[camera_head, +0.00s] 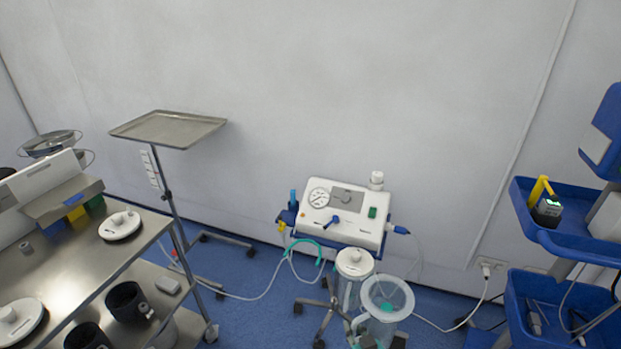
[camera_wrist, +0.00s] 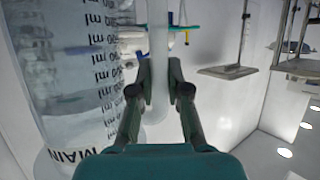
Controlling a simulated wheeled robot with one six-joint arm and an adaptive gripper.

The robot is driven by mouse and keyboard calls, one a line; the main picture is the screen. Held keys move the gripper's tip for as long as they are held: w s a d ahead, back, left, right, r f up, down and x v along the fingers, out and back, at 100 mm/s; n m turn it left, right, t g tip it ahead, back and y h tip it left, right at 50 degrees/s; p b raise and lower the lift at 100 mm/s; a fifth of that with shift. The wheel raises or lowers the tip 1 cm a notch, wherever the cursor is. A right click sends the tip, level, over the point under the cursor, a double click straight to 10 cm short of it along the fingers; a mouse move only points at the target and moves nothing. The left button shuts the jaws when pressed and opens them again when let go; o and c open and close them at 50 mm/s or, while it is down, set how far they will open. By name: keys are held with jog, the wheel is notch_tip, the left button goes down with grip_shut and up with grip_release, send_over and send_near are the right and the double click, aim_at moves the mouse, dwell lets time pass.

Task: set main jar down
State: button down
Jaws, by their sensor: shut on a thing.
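The main jar is a clear, graduated jar (camera_wrist: 75,85) that fills the left of the wrist view, with "MAIN" and ml marks reading upside down. My gripper (camera_wrist: 160,88) is shut on its pale upright handle (camera_wrist: 158,40). In the camera_head view an open, lidless clear jar (camera_head: 388,297) at the bottom centre appears to be this one, in front of the suction unit. Dark parts at the picture's bottom edge there may be my gripper; I cannot tell. The jar's underside is hidden.
A white suction unit (camera_head: 340,214) stands on a wheeled stand with a white-lidded jar (camera_head: 355,264). A steel trolley (camera_head: 75,265) at left carries two white lids (camera_head: 120,225). A tray stand (camera_head: 168,128) is behind it; a blue cart (camera_head: 565,238) is at right.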

jog(key=s+d+f+m+h, duration=0.2)
jog(key=s+d+f+h, duration=0.1)
jog(key=s+d+f, duration=0.4)
notch_tip(320, 180, down, 3)
jog(key=shift+f+m, duration=0.1)
jog(key=shift+m, duration=0.3)
jog(key=shift+d, duration=0.15)
